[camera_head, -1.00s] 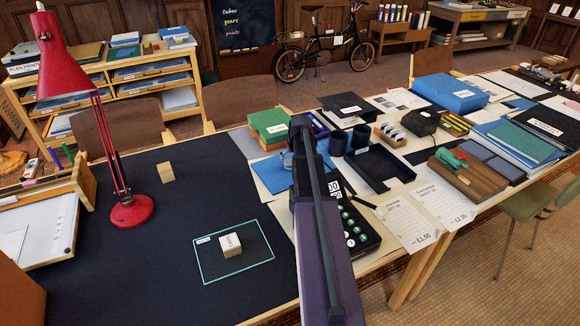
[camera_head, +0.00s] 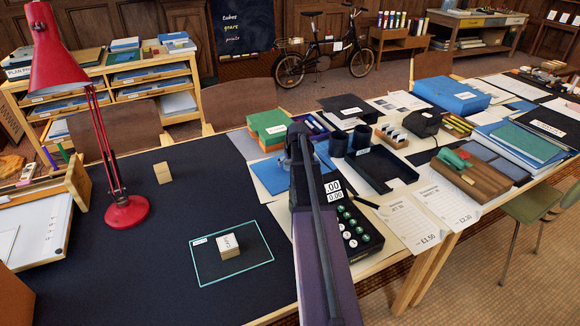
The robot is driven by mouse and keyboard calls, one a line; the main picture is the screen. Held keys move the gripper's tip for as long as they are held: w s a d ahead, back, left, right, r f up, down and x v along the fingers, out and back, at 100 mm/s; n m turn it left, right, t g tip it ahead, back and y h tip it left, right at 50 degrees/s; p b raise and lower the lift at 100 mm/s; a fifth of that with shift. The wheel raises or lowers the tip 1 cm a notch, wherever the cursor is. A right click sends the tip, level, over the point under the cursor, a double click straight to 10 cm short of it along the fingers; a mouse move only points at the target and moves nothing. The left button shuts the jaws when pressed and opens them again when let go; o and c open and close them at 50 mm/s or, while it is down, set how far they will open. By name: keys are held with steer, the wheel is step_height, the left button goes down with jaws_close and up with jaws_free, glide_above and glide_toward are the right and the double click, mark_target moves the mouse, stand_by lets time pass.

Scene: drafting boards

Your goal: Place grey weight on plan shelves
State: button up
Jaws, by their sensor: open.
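A small pale block with a dark-lettered label (camera_head: 229,246) sits inside a thin light-outlined rectangle (camera_head: 204,273) on the dark drafting board (camera_head: 120,285). Its lettering is too small to read, and I cannot tell whether it is the grey weight. No plainly grey weight shows. The wooden plan shelves (camera_head: 104,93) stand at the back left, with flat blue and white stacks in their compartments and on top. My arm rises through the lower middle of the view. My gripper is not visible; the arm may hide it.
A red desk lamp (camera_head: 126,212) stands on the board. A plain wooden block (camera_head: 162,172) lies right of it. Chair backs (camera_head: 237,105) stand between board and shelves. A black till (camera_head: 350,235), dark tray (camera_head: 380,168) and green box (camera_head: 268,126) crowd the right.

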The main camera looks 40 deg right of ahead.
steer(key=c, duration=1.2)
steer(key=shift+c, duration=0.2)
steer(key=shift+r, duration=0.15)
step_height(320, 180, up, 10)
steer(key=p, duration=1)
step_height(320, 180, up, 5)
steer(key=p, duration=0.5)
stand_by(0.8)
step_height(320, 180, up, 17)
steer(key=p, duration=1.7)
